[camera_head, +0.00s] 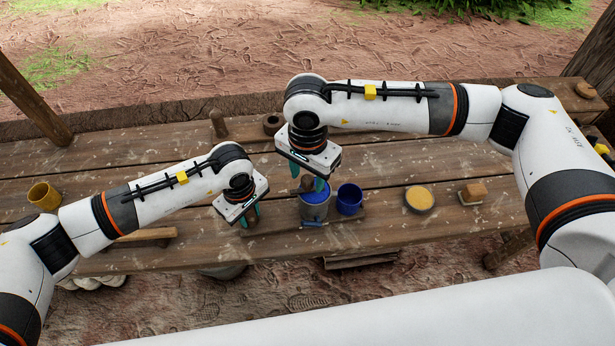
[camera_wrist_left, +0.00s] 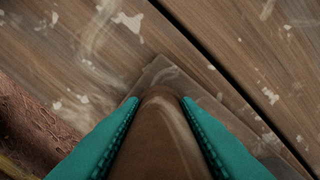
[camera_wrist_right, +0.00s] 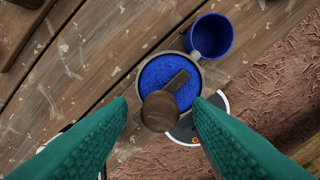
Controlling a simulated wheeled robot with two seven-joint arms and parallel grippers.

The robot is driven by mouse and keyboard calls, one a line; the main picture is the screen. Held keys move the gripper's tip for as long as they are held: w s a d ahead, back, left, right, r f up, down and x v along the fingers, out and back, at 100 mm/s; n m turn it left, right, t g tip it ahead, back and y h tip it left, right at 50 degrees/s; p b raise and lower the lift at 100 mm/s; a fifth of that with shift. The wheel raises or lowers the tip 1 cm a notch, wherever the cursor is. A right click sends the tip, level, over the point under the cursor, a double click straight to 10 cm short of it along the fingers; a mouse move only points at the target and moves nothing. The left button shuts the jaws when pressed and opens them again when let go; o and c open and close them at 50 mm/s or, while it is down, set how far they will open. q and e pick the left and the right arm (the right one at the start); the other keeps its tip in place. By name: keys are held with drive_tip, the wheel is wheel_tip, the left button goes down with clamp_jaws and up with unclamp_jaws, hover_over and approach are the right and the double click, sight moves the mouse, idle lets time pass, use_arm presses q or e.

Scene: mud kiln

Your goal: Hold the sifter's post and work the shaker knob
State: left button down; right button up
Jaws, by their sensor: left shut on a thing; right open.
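The sifter (camera_head: 314,210) is a grey round cup with blue powder inside, near the table's front edge. In the right wrist view its shaker knob (camera_wrist_right: 160,111) is a brown wooden ball on a bar across the blue powder (camera_wrist_right: 153,75). My right gripper (camera_head: 313,184) is open over the cup. Its fingertips stand on either side of the knob in the picture, with gaps to both. My left gripper (camera_head: 250,215) is shut on the brown post (camera_wrist_left: 160,125), which rises from a wooden base board (camera_wrist_left: 165,76). The post is mostly hidden in the head view.
A blue mug (camera_head: 349,200) stands close to the right of the sifter. Further right are a bowl of yellow powder (camera_head: 419,199) and a yellowish block (camera_head: 473,192). A yellow mug (camera_head: 44,196) stands far left. The table's front edge is close by.

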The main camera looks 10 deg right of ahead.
drive_tip(key=shift+f, duration=0.95)
clamp_jaws()
drive_tip(key=shift+d, duration=1.85)
unclamp_jaws()
drive_tip(key=shift+a, duration=0.15)
